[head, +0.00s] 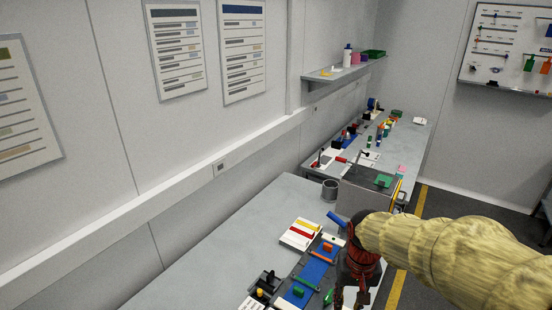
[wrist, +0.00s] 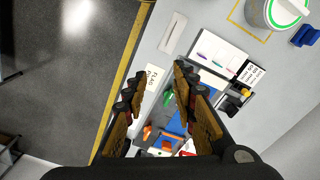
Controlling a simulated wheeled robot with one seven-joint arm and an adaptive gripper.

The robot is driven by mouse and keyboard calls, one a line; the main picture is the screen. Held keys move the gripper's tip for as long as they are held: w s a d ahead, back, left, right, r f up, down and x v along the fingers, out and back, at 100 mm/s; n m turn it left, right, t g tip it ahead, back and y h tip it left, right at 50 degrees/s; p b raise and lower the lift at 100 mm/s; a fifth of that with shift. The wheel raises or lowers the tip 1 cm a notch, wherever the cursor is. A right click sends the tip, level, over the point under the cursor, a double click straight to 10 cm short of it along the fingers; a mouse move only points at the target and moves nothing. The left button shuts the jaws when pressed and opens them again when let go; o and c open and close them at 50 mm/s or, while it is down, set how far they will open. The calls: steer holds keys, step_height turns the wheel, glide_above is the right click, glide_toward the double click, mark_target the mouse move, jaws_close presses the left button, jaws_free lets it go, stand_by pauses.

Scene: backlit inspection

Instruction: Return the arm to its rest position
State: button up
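My arm (head: 455,245), in a pale yellow cover, reaches in from the right in the head view and is stretched out over the near workbench (head: 215,255). My gripper (head: 350,298), dark red and black, hangs at its end above the bench's right side, partly cut off by the bottom edge. In the wrist view my gripper (wrist: 158,76) shows two brown-padded fingers spread apart. Nothing is visible between them except the bench below. A blue mat (head: 322,272) with small coloured parts lies under and beside the gripper.
Red and yellow items on a white tray (head: 300,233), a grey cup (head: 330,188) and a grey panel (head: 362,192) stand near the arm. A white tub (wrist: 275,12) shows in the wrist view. Open floor (wrist: 60,70) with a yellow line lies beside the bench.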

steer(key=s+r+t+b, duration=0.2)
steer(key=s+r, duration=0.2)
steer(key=s, duration=0.3)
steer(key=s+r+n+t+b, duration=0.1)
steer(key=s+r+t+b, duration=0.1)
steer(key=s, duration=0.5)
steer(key=shift+s+d+r+t+b, duration=0.3)
steer(key=shift+r+t, duration=0.4)
steer(key=shift+r, duration=0.7)
